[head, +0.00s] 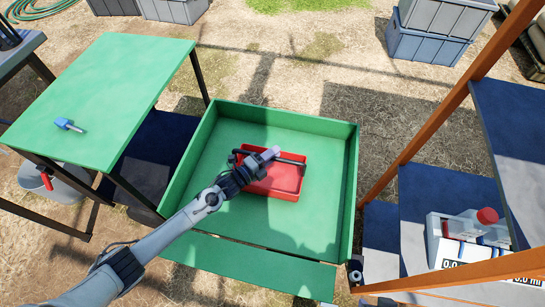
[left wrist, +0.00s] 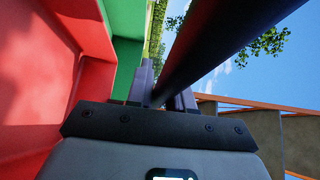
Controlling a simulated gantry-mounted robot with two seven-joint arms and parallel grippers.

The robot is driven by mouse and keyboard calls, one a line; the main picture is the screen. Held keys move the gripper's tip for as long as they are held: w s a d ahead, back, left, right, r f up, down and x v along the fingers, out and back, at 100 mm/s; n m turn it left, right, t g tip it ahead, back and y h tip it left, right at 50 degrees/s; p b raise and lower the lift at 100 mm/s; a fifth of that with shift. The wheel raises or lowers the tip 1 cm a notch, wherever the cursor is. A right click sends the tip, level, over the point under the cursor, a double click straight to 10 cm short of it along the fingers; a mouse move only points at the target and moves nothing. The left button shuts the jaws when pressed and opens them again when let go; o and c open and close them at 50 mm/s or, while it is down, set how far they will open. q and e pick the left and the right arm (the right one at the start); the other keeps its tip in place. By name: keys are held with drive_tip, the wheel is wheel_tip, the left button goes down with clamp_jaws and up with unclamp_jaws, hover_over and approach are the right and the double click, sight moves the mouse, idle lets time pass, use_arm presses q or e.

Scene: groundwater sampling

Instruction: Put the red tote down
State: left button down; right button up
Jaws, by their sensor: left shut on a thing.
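The red tote (head: 285,181) is a shallow open box with a dark bar handle (head: 292,161) across its top. It is over the floor of a green open-topped bin (head: 350,185), inside its walls. I cannot tell whether its base touches the bin floor. My left gripper (head: 264,156) is shut on the tote's handle. In the left wrist view the dark handle bar (left wrist: 215,45) runs between the fingers (left wrist: 160,92), with the red tote wall (left wrist: 35,70) at the left. My right gripper is not in view.
A green table (head: 110,95) with a small blue tool (head: 68,125) stands at left. An orange-framed shelf (head: 440,110) with a white device (head: 460,250) stands at right. Grey-blue crates (head: 425,45) lie on the ground behind. The bin floor around the tote is clear.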

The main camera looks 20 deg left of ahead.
use_arm(q)
drive_tip(key=shift+f, duration=0.15)
drive_tip(key=shift+f, duration=0.15)
drive_tip(key=c, duration=1)
unclamp_jaws()
drive_tip(key=shift+f, duration=0.1)
